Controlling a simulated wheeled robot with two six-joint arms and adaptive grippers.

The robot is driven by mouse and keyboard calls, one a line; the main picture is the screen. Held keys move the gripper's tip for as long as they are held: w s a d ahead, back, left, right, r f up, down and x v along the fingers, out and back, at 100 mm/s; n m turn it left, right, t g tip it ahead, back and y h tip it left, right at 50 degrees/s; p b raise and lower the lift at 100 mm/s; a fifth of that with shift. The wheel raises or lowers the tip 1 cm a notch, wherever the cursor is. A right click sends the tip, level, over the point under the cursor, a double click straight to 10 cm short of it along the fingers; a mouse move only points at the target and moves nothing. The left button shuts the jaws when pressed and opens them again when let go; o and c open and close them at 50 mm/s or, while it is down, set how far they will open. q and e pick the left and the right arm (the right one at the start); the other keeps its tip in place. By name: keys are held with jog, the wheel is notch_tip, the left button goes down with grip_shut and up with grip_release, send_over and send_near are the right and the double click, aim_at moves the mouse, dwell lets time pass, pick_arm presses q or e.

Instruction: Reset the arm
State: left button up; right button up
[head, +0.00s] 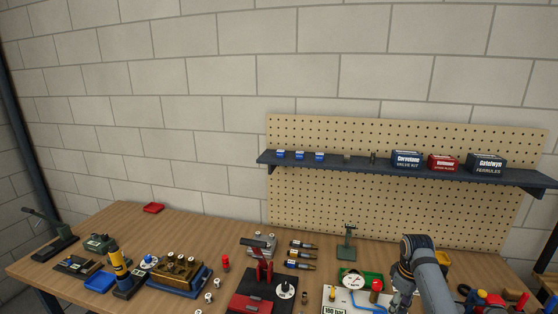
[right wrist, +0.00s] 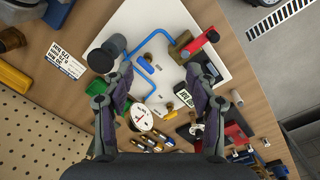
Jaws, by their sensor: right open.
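My right arm (head: 428,272) reaches in over the right part of the workbench in the head view. Its gripper (head: 401,302) is at the bottom edge there, partly cut off. In the right wrist view the right gripper (right wrist: 160,76) has its two fingers spread wide apart, with nothing between them. It hangs above a white board (right wrist: 145,25) carrying blue tubing (right wrist: 146,75), which also shows in the head view (head: 337,293). The height of the fingers above the board is hard to tell. My left gripper is not in view.
A round white gauge (right wrist: 141,117) and several brass fittings (right wrist: 153,143) lie near the board. A dark shelf (head: 390,172) with boxes hangs on the pegboard (head: 330,205) behind. The bench's back left (head: 115,220) is mostly clear.

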jog(key=s+a+f+m+t, duration=0.1)
jog(key=s+a+f, duration=0.3)
jog(key=s, duration=0.3)
jog(key=s+a+f+m+t, duration=0.1)
jog(key=s+a+f, duration=0.3)
jog(key=s, duration=0.3)
jog(key=s+a+r+m+t, duration=0.1)
jog(key=s+a+r+m, duration=0.1)
jog(key=s, duration=0.5)
jog(key=s+a+r+m, duration=0.2)
jog(key=s+r, duration=0.1)
jog(key=s, duration=0.3)
jog(key=s+d+f+g+b, duration=0.2)
jog(key=f+b, duration=0.5)
jog(key=f, duration=2.5)
pick_arm(q)
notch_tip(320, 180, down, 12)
jog(key=b, duration=0.4)
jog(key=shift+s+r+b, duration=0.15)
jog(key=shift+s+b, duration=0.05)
jog(key=shift+b, duration=0.1)
pick_arm(e)
jog(key=s+d+f, duration=0.2)
jog(key=s+f, duration=1.7)
jog(key=f, duration=0.3)
jog(key=shift+d+f, duration=0.15)
